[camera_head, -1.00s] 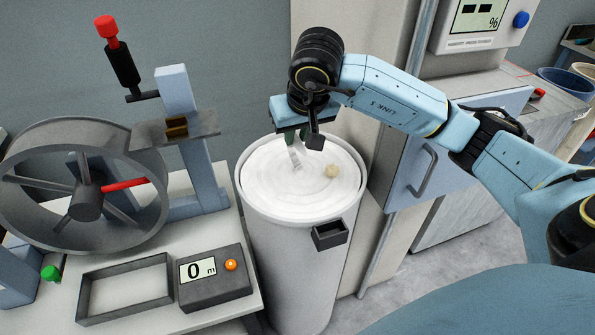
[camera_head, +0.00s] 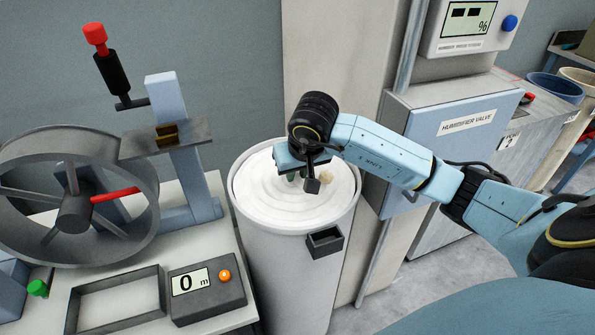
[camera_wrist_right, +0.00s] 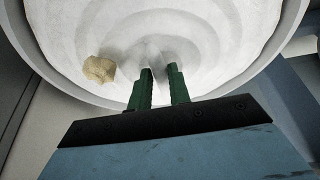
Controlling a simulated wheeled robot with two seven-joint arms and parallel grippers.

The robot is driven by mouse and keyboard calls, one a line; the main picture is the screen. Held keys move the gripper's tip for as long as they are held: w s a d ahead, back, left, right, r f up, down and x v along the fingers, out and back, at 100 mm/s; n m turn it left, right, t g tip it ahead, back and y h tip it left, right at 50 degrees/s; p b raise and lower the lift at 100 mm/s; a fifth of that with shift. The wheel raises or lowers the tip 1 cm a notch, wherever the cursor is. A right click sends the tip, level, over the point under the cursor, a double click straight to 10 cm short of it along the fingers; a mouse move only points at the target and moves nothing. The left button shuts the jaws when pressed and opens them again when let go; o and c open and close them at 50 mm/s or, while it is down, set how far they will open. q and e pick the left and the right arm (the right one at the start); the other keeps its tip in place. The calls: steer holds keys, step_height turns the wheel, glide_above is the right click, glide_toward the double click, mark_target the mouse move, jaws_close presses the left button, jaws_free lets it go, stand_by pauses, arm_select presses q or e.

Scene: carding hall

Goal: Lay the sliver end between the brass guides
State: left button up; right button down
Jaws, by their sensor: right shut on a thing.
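The white sliver (camera_head: 262,195) lies coiled in a round can (camera_head: 272,260) in the middle of the head view. My right gripper (camera_head: 301,176) is low over the coils, pointing down. In the right wrist view its green fingers (camera_wrist_right: 160,76) are shut on the white sliver end (camera_wrist_right: 159,71), which blends with the coils behind it. My arm hides the sliver end in the head view. The brass guides (camera_head: 167,136) sit on a grey plate on a blue post, left of the can and apart from the gripper. My left gripper is not in view.
A tan lump (camera_head: 325,182) lies on the coils close to the gripper. A black box (camera_head: 325,241) is fixed to the can's front. A spoked wheel (camera_head: 75,200), a red-topped handle (camera_head: 102,65), an empty tray (camera_head: 116,303) and a counter reading 0 m (camera_head: 206,284) are at left.

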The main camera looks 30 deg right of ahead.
steer(key=c, duration=1.3)
jaws_free()
